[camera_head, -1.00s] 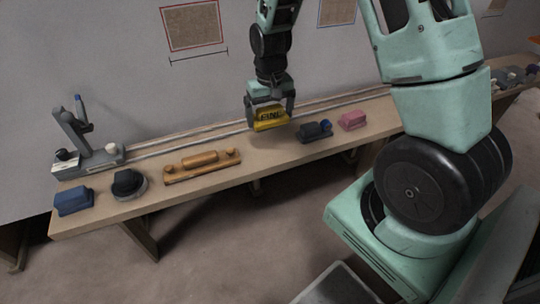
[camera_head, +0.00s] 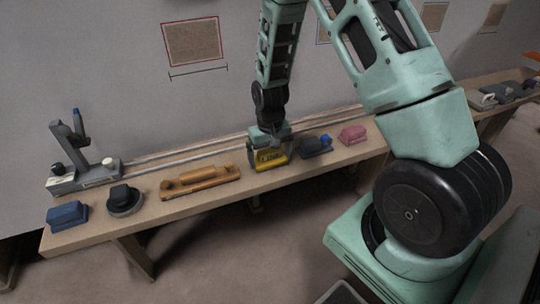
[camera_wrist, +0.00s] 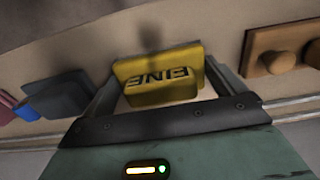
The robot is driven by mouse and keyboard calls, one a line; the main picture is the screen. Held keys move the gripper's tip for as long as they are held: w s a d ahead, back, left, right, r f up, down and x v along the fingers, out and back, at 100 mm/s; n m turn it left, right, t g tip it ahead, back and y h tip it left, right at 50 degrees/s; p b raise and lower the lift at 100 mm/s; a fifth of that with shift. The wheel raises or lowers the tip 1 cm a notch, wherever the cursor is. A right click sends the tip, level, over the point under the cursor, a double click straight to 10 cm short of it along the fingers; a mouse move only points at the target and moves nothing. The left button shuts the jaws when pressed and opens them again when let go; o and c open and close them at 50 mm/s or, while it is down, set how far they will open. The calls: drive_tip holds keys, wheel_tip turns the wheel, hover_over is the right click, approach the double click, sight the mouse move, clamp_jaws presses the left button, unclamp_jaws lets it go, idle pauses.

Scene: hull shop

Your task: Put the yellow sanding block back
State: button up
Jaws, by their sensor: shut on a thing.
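The yellow sanding block (camera_head: 270,158) has dark lettering that appears to read "FINE". It is between the fingers of my gripper (camera_head: 270,150), which is shut on it. In the head view the block is at the bench surface, in the space between the wooden two-knob tool and the dark block with a blue knob. I cannot tell whether its underside touches the bench. In the wrist view the yellow block (camera_wrist: 165,90) fills the space between the fingers, its lettering upside down.
The bench (camera_head: 150,200) runs along the wall. A wooden tool (camera_head: 200,180) lies left of the block; a dark blue-knobbed block (camera_head: 314,147) and a pink block (camera_head: 352,135) stand right. A black round sander (camera_head: 124,200) and a blue block (camera_head: 67,215) are far left.

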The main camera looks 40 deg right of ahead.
sight(270, 150)
drive_tip(key=o, duration=0.6)
drive_tip(key=shift+c, duration=0.2)
wheel_tip(270, 150, up, 12)
drive_tip(key=shift+f+p, duration=0.2)
drive_tip(key=shift+p, duration=0.9)
drive_tip(key=s+a+r+n+y, duration=0.1)
drive_tip(key=s+a+r+n, duration=0.3)
drive_tip(key=a, duration=0.5)
drive_tip(key=s+a+r+n, duration=0.2)
drive_tip(key=s+a+r, duration=0.35)
drive_tip(key=a, duration=0.45)
drive_tip(key=s+a+r+n, duration=0.1)
drive_tip(key=s+a+n, duration=0.1)
drive_tip(key=s, duration=0.5)
drive_tip(key=s+a+r+n, duration=0.1)
drive_tip(key=s+a+n, duration=0.2)
drive_tip(key=s, duration=0.4)
drive_tip(key=shift+s+a+r, duration=0.15)
drive_tip(key=shift+s, duration=0.1)
